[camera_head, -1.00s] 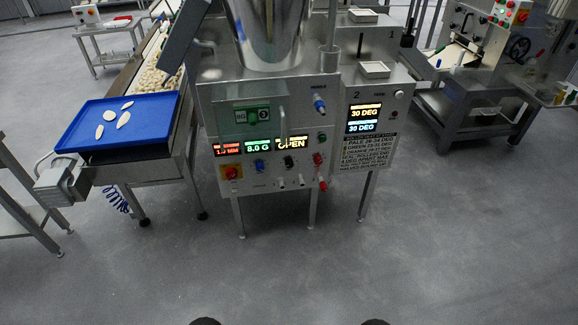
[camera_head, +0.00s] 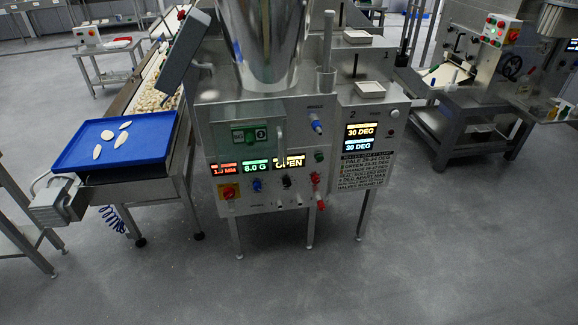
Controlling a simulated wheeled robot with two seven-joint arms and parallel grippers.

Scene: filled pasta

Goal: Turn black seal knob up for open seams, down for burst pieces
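The black seal knob (camera_head: 286,183) is on the front panel of the steel filling machine (camera_head: 218,111), between a blue knob (camera_head: 257,185) and red fittings at the right. Above it a lit display (camera_head: 289,161) is partly covered by a vertical handle; its visible letters fit OPEN. Which way the knob points is too small to tell. Several pale flat pieces (camera_head: 123,139) lie on the blue tray (camera_head: 77,155) at left; I cannot tell whether their seams are open or burst. Neither gripper is in view.
A conveyor (camera_head: 148,110) with many pieces runs behind the tray. Another machine (camera_head: 462,113) stands at right. The grey floor (camera_head: 330,285) in front is clear.

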